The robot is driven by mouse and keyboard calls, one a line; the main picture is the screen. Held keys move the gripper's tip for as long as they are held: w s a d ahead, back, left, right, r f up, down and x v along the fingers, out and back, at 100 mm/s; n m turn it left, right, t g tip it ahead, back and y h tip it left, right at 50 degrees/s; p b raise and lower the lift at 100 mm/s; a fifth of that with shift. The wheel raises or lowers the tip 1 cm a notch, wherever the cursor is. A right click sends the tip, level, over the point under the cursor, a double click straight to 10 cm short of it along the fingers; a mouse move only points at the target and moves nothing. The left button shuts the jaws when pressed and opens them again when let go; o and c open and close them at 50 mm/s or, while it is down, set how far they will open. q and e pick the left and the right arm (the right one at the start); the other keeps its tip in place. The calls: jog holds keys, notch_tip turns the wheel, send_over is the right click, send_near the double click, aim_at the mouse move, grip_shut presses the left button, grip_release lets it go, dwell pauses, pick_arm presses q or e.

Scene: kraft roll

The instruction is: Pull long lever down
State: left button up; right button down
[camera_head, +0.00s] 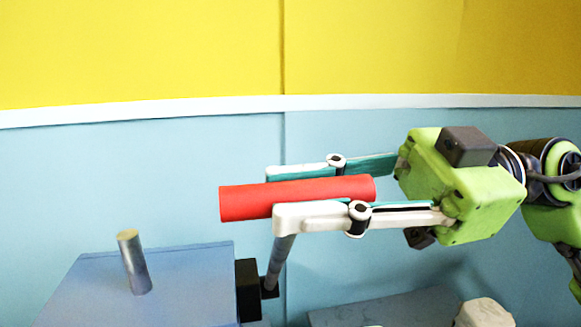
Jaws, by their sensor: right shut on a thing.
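The long lever has a red cylindrical handle (240,202) lying nearly level across the middle of the head view. A grey metal rod (280,258) runs down from the handle to a dark pivot block on the side of a blue-grey box. My right gripper (288,195) comes in from the right and is shut on the red handle, with one white finger in front of it and one behind. The front finger hides part of the handle and the top of the rod. My left gripper is not in view.
The blue-grey box (185,285) stands at lower left with a short metal peg (134,262) upright on top. A low grey surface (390,308) and a pale block (484,313) are at lower right. A yellow and blue wall is behind.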

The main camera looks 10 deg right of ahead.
jog(key=s+f+n+b, duration=0.2)
jog(key=s+f+b, duration=0.4)
jog(key=s+f, duration=0.1)
jog(key=shift+f+n+b, duration=0.15)
jog(key=shift+n+b, duration=0.15)
jog(key=shift+b, duration=0.1)
jog(key=shift+s, duration=0.1)
